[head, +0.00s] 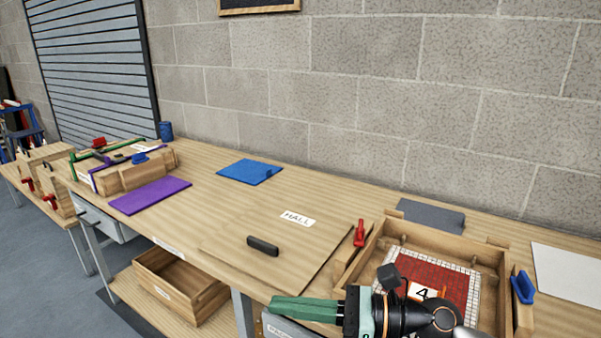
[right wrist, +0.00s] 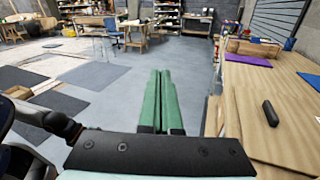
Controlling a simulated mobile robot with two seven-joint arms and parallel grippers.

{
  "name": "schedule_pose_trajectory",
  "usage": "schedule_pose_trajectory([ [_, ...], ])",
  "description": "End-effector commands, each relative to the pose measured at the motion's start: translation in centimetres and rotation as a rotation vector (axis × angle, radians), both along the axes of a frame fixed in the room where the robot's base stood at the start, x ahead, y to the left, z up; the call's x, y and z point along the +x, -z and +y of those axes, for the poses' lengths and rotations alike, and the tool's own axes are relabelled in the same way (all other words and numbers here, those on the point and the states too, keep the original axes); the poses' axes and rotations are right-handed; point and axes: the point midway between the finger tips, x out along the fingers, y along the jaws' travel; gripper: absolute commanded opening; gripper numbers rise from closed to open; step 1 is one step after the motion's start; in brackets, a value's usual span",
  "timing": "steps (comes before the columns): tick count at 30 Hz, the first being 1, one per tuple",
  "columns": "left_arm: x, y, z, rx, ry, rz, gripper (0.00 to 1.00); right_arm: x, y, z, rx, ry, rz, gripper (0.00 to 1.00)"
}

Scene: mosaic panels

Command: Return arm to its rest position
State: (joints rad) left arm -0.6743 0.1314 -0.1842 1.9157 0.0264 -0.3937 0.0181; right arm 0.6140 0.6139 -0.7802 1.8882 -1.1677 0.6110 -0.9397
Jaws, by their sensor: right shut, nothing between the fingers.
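My right gripper (head: 272,306) is at the bottom of the head view, its green fingers pointing left at the workbench's front edge. In the right wrist view its green fingers (right wrist: 160,72) are side by side, shut and empty, with open floor beyond them. My right wrist and forearm cover the lower part of a wooden frame (head: 378,238) that holds a red and white mosaic panel (head: 425,275) marked 4. My left gripper is in neither view.
The workbench (head: 215,210) bears a board labelled HALL with a black handle (head: 262,246), a blue plate (head: 249,171), a purple plate (head: 150,195), red clamp (head: 360,233) and blue clamp (head: 523,287). A wooden crate (head: 183,303) sits below. The right wrist view shows free floor (right wrist: 190,62).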

Motion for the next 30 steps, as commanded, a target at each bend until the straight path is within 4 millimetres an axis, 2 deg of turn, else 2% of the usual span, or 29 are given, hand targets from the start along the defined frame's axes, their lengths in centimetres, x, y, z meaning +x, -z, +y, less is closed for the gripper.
schedule_pose_trajectory([
  [1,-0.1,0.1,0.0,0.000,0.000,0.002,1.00,0.1,-1.6,0.2,0.147,0.059,0.107,0.00],
  [3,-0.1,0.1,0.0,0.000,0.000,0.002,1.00,1.0,-3.6,-0.5,0.344,0.152,0.264,0.00],
  [6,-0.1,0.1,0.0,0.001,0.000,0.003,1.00,2.7,-5.2,-3.0,0.615,0.288,0.504,0.00],
  [8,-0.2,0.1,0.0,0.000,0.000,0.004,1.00,3.8,-5.1,-5.1,0.771,0.374,0.655,0.00],
  [10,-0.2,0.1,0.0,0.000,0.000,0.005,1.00,5.0,-4.1,-7.9,0.948,0.480,0.835,0.00],
  [14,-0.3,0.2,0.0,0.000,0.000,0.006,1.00,5.8,0.4,-13.3,1.261,0.692,1.174,0.00],
  [17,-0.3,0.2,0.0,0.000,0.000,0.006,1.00,4.7,5.6,-17.0,1.485,0.874,1.429,0.00],
  [20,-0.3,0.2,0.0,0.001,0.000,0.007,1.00,1.8,11.3,-20.0,1.694,1.078,1.669,0.00],
  [21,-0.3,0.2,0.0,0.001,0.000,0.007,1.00,0.3,13.5,-20.8,1.767,1.160,1.754,0.00],
  [25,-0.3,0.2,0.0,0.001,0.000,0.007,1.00,-4.8,18.6,-22.4,1.946,1.400,1.959,0.00],
  [26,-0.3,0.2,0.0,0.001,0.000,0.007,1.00,-5.9,19.5,-22.6,-1.955,-1.433,-1.973,0.00],
  [30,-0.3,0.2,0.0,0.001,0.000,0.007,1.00,-10.7,22.4,-23.0,-1.767,-1.401,-1.795,0.00],
])
